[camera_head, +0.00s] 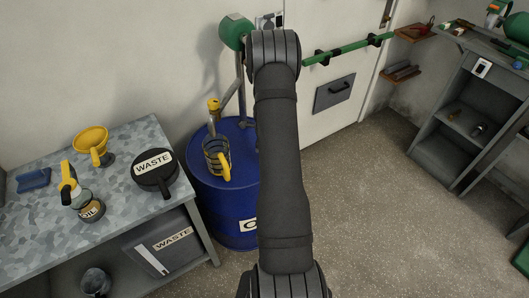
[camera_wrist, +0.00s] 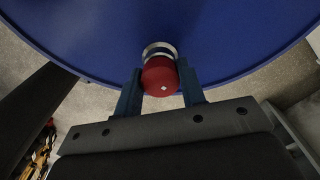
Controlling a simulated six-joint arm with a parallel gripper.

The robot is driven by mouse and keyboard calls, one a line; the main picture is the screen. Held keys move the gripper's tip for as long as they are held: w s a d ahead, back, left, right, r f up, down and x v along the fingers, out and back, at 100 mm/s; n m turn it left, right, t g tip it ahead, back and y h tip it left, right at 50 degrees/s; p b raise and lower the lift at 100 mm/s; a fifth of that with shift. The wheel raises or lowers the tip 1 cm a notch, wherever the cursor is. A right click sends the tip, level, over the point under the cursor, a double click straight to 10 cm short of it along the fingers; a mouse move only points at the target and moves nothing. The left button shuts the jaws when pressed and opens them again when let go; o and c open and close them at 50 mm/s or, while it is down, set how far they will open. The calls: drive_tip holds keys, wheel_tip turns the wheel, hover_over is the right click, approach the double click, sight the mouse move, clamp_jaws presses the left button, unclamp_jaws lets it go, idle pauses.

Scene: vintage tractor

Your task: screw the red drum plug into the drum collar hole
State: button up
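The red drum plug (camera_wrist: 160,76) shows in the wrist view as a rounded red knob with a small pale spot. My gripper (camera_wrist: 160,78) has one blue finger on each side of it and appears shut on it. The silver drum collar (camera_wrist: 158,47) shows directly behind the plug, in front of the blue drum top (camera_wrist: 225,30). The plug overlaps the collar; the hole and any thread contact are hidden. In the head view the blue drum (camera_head: 215,198) stands at centre, partly behind my arm, which hides my gripper, plug and collar.
A wire-caged jug with a yellow handle (camera_head: 217,158) and a pump with a yellow cap (camera_head: 214,104) are at the drum top. A workbench (camera_head: 120,215) at left holds a yellow funnel (camera_head: 91,141) and a round waste container (camera_head: 153,181).

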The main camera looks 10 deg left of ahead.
drive_tip(key=shift+m, duration=0.9)
drive_tip(key=shift+m, duration=0.8)
drive_tip(key=shift+m, duration=0.9)
drive_tip(key=shift+m, duration=0.8)
